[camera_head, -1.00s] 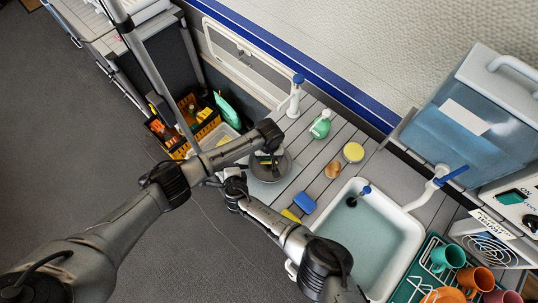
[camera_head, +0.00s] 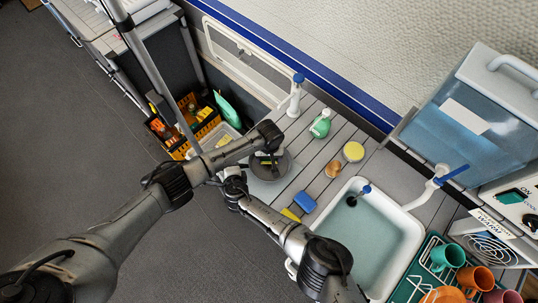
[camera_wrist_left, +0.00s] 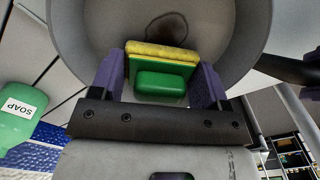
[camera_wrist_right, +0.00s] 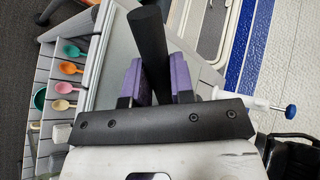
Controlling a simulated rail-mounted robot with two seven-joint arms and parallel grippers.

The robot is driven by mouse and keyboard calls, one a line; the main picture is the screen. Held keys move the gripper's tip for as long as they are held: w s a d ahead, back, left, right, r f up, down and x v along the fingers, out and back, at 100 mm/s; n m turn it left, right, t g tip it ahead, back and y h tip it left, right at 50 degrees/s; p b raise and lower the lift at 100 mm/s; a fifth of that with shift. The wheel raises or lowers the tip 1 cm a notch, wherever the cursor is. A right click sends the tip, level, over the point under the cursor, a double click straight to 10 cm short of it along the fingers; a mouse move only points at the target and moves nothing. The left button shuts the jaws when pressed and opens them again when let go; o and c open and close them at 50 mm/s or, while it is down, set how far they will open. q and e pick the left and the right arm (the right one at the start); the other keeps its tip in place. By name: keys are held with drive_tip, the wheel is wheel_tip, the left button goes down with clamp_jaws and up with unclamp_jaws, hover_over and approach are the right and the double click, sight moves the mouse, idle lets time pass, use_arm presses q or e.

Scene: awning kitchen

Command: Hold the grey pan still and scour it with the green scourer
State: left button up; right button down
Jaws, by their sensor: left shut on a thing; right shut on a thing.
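The grey pan (camera_head: 283,169) sits on the slatted counter, left of the sink. My left gripper (camera_wrist_left: 160,82) reaches into the pan, shut on the scourer (camera_wrist_left: 166,84), which has a green grip and a yellow pad edge. The pan's inside wall (camera_wrist_left: 240,45) surrounds it in the left wrist view, with a dark smudge (camera_wrist_left: 166,28) just beyond the pad. Whether the pad touches the pan floor is hard to tell. My right gripper (camera_wrist_right: 153,80) is shut on the pan's black handle (camera_wrist_right: 148,35); in the head view its fingers are mostly hidden.
A green soap bottle (camera_head: 320,127), a yellow round tub (camera_head: 353,151) and a brown item (camera_head: 332,169) stand right of the pan. A blue sponge (camera_head: 304,202) and a yellow one (camera_head: 290,214) lie near the sink (camera_head: 385,240).

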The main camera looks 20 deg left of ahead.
sight(271, 167)
use_arm(q)
drive_tip(key=shift+f, duration=0.5)
drive_tip(key=shift+s+d+r, duration=0.1)
drive_tip(key=shift+s+d, duration=0.4)
drive_tip(key=shift+s, duration=0.3)
drive_tip(key=shift+s+d, duration=0.5)
drive_tip(key=shift+s, duration=0.25)
drive_tip(key=shift+w+a+f, duration=0.25)
drive_tip(key=shift+w+a, duration=0.4)
drive_tip(key=shift+w, duration=0.3)
drive_tip(key=shift+w+a+f, duration=0.2)
drive_tip(key=shift+w+a, duration=0.25)
drive_tip(key=shift+w, duration=0.05)
